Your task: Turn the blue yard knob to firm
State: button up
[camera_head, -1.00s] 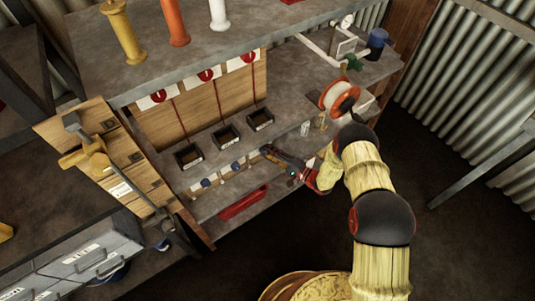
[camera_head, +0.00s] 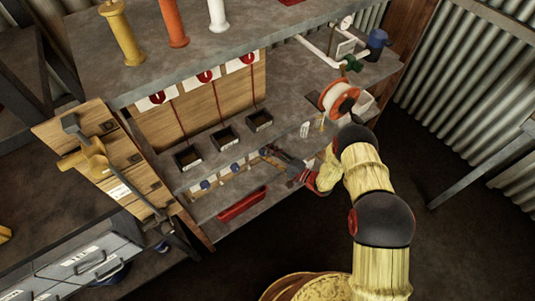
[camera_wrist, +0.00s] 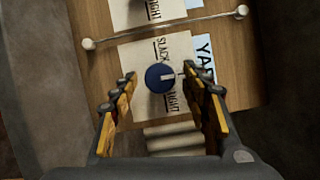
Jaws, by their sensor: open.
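In the wrist view a round blue knob (camera_wrist: 153,84) sits on a pale card (camera_wrist: 133,57) on a wooden board. A white bar marks the knob and points right, towards a small tick. The card reads SLACK above the knob and "IGHT", partly hidden, to its lower right. A bluish label (camera_wrist: 203,50) starting "YA" is partly covered by a finger. My gripper (camera_wrist: 158,74) is open, with one finger on each side of the knob and visible gaps between. In the head view my gripper (camera_head: 268,156) is at the front edge of the bench.
A metal rail (camera_wrist: 165,30) crosses the board beside the card, with another card beyond it. In the head view other blue knobs (camera_head: 235,167) line the bench front. A red tray (camera_head: 241,204) lies below. Small black bins (camera_head: 224,138) and an orange-rimmed spool (camera_head: 338,96) stand on the bench.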

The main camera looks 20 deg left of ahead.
jog(key=shift+d, duration=0.1)
jog(key=v, duration=1.1)
jog(key=shift+s+d, duration=0.2)
jog(key=shift+d, duration=0.15)
